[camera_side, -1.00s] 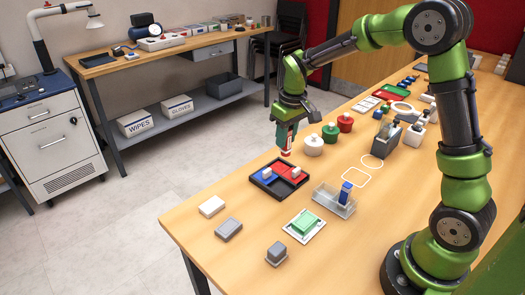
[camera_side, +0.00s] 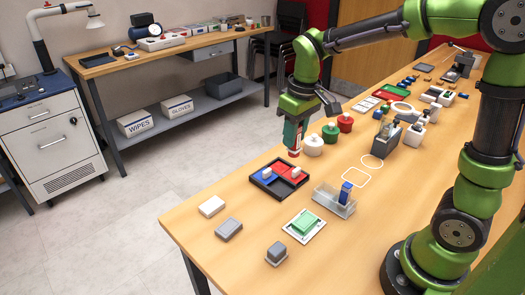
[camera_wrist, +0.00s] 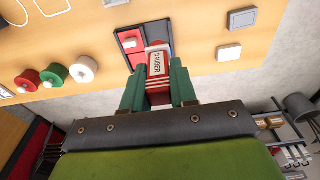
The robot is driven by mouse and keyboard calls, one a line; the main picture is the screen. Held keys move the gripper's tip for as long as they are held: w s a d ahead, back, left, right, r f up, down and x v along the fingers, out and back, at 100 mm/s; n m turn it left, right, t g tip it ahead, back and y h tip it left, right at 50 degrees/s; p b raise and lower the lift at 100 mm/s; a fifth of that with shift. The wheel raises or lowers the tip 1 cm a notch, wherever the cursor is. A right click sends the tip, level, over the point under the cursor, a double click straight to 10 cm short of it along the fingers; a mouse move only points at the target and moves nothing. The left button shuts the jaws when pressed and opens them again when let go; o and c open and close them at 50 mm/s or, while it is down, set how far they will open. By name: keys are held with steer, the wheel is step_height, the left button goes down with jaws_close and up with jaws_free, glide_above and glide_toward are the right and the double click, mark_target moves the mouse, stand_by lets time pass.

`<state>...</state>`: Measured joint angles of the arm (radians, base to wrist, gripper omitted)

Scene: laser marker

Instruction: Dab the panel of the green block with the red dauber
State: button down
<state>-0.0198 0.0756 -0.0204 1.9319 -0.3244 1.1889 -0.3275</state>
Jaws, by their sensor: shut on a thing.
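My gripper (camera_side: 294,133) is shut on the red dauber (camera_wrist: 159,66), whose pale body is marked "DAUBER" in the wrist view. In the side view the dauber hangs down, its red tip (camera_side: 294,153) above the far edge of the pad tray, apart from it. The green block (camera_side: 303,223) sits on a white plate (camera_side: 291,231) near the front of the table, well away from my gripper.
White (camera_side: 313,146), green (camera_side: 330,134) and red (camera_side: 345,122) jars stand close beside my gripper.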

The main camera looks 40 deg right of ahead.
steer(key=shift+d+r, duration=0.1)
steer(key=shift+d, duration=0.1)
steer(key=shift+s+a+f+n+y, duration=0.15)
steer(key=shift+s+a+f+n, duration=0.1)
steer(key=shift+s+f+n, duration=1.55)
steer(key=shift+s+a+f+n+y, duration=0.2)
steer(key=shift+s+f+n, duration=0.95)
steer(key=shift+f, duration=1.1)
steer(key=shift+s+a+f+n+y, duration=0.15)
steer(key=shift+s+a+f+n, duration=0.1)
steer(key=shift+s+f+n, duration=1.5)
steer(key=shift+w+a+f, duration=0.2)
steer(key=shift+a+f, duration=0.1)
steer(key=shift+f, duration=0.15)
steer(key=shift+w+a+f, duration=0.2)
steer(key=shift+a+f, duration=0.05)
steer(key=shift+f, duration=0.2)
steer(key=shift+a, duration=3)
steer(key=shift+d, duration=3.5)
step_height(320, 180, up, 8)
